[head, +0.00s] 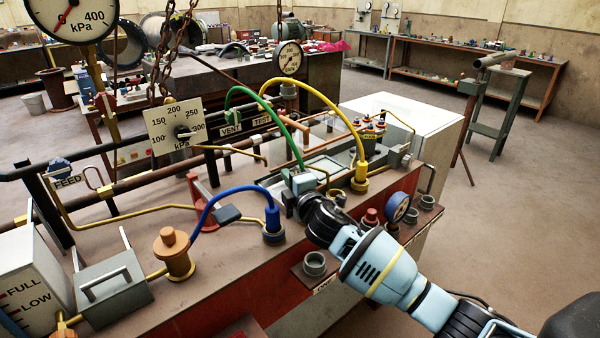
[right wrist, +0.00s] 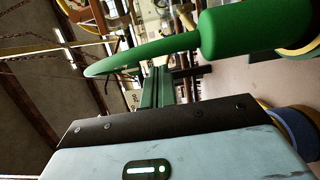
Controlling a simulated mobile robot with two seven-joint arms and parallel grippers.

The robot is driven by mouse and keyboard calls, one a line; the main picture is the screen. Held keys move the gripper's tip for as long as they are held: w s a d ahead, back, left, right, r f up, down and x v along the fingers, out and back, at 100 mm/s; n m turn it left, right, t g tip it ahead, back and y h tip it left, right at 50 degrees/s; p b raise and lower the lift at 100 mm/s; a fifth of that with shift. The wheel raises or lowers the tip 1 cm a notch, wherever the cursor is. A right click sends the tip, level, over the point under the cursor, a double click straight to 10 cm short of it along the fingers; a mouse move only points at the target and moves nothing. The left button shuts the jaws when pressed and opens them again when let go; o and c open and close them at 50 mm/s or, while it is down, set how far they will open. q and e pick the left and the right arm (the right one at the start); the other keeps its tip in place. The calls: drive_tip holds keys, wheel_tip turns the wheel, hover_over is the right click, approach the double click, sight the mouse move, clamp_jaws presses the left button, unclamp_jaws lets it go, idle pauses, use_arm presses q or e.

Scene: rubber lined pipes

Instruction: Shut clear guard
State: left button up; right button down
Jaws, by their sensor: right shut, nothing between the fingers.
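My right gripper (head: 296,184) reaches in from the lower right over the red-fronted bench. It is shut and empty, beside the foot of the green hose (head: 270,117). Just beyond it lies a low greenish frame with a pale see-through panel (head: 328,166), which looks like the clear guard. I cannot tell how far open it is or whether the gripper touches it. In the right wrist view, a green hose end (right wrist: 240,32) crosses close above my pale blue gripper body, and a dark green bar stands beyond. My left gripper is not in view.
A yellow hose (head: 325,100) arches to a brass fitting right of the gripper. A blue hose (head: 215,200) ends at a fitting to its left. Chains hang at the back. Open floor lies right.

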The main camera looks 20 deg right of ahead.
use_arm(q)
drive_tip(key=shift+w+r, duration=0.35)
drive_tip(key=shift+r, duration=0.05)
use_arm(e)
drive_tip(key=d, duration=0.1)
drive_tip(key=w+d, duration=0.1)
drive_tip(key=d, duration=0.1)
drive_tip(key=shift+w+d, duration=0.3)
drive_tip(key=shift+d, duration=0.1)
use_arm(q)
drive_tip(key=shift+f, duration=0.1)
